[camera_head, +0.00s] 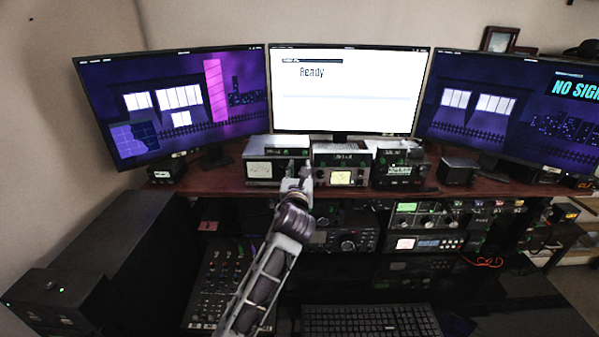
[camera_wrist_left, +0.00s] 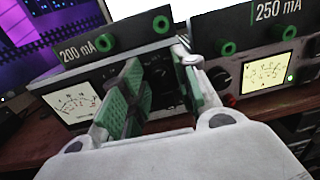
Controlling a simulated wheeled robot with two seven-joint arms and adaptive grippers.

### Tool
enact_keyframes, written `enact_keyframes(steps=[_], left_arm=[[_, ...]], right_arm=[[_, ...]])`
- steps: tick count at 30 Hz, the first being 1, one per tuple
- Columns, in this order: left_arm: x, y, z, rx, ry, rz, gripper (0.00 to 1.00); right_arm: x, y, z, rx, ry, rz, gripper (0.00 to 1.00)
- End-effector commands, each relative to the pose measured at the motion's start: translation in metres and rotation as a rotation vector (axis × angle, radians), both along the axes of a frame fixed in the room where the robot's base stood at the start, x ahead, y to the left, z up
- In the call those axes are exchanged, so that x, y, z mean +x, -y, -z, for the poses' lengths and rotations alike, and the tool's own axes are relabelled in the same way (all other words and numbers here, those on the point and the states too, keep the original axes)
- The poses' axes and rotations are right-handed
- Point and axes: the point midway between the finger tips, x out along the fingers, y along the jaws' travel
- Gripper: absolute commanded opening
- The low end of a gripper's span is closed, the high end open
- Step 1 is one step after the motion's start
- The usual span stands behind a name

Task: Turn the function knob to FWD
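My left gripper (camera_head: 300,178) is at the front of the shelf, between the left meter unit (camera_head: 258,170) and the middle meter unit (camera_head: 341,177). In the left wrist view the gripper's green-padded fingers (camera_wrist_left: 160,92) are apart, in front of the right part of the left unit's face. That unit shows a white meter (camera_wrist_left: 72,103) and a "200 mA" plate above it. Dark knob shapes (camera_wrist_left: 170,84) show faintly between the fingers. No FWD marking is legible, and I cannot tell which knob is the function knob. My right gripper is not in view.
The middle unit's lit yellow meter (camera_wrist_left: 268,73) and "250 mA" plate are right of the gripper. A dark radio (camera_head: 398,170) stands farther right on the shelf (camera_head: 222,188). Monitors (camera_head: 349,90) stand behind; a mixer (camera_head: 213,285) and keyboard (camera_head: 370,321) lie below.

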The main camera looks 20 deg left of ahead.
Motion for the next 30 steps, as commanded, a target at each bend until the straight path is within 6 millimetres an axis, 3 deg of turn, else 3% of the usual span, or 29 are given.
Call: enact_keyframes(steps=[17, 30], left_arm=[[-0.006, 0.002, 0.001, 0.001, -0.002, 0.000, 0.40], [-0.051, 0.012, 0.001, 0.002, -0.001, 0.000, 0.40]], right_arm=[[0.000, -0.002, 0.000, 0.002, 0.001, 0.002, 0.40], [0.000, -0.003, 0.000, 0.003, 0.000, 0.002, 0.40]])
